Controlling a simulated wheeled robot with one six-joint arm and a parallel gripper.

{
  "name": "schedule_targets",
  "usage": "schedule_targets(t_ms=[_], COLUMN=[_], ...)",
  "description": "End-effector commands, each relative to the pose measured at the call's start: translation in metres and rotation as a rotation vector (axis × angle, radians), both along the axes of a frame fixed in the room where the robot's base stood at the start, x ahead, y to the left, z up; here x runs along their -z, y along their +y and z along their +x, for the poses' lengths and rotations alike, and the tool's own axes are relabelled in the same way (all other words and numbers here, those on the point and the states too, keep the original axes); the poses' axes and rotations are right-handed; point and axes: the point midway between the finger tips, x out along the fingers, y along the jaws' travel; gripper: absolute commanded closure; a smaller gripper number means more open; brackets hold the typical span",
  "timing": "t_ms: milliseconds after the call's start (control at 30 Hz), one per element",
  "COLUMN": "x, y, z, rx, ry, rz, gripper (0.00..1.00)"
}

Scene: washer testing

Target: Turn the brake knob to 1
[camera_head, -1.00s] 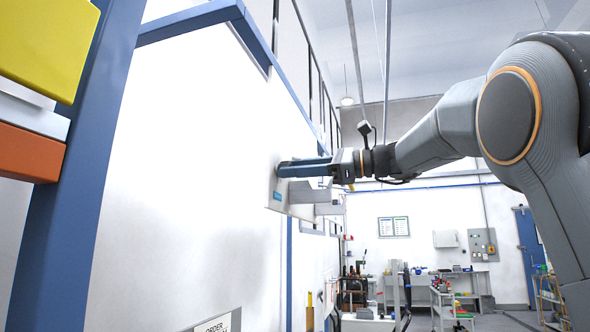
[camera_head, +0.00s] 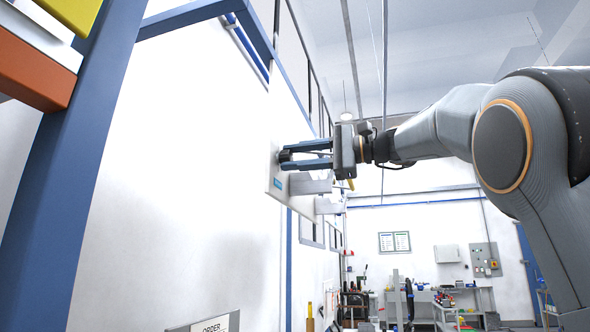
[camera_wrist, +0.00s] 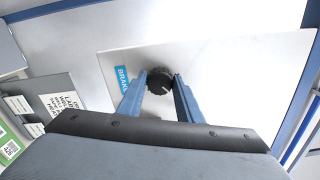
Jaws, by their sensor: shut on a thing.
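The brake knob (camera_wrist: 160,81) is a small black round knob on a pale metal panel (camera_wrist: 225,75), beside a blue label that reads "BRAKE" (camera_wrist: 123,78) in part. In the head view the knob (camera_head: 286,155) shows dark at the panel's face (camera_head: 276,178). My gripper (camera_wrist: 160,88) has its two blue fingers on either side of the knob and is shut on it. In the head view my gripper (camera_head: 290,155) reaches in from the right, fingers level. The knob's pointer and scale are too small to read.
A grey bracket (camera_head: 308,185) juts out just below my fingers. A blue post (camera_head: 75,150) with yellow and orange bins stands at the left. In the wrist view, boxes with labels (camera_wrist: 60,100) are at the left.

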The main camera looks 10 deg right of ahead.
Motion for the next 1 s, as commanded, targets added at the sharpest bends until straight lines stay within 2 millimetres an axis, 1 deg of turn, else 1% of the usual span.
schedule_targets(t_ms=[33,600,800,1000], x=[0.0039,0.0038,0.0032,0.0028], y=[-0.0004,-0.0002,-0.0002,-0.0002], z=[0.0015,0.0010,0.0007,0.0008], rx=[0.001,0.000,0.000,0.000], ry=[-0.042,-0.530,-0.662,-0.750], rz=[-0.017,-0.218,-0.273,-0.309], gripper=[0.90,0.90,0.90,0.90])
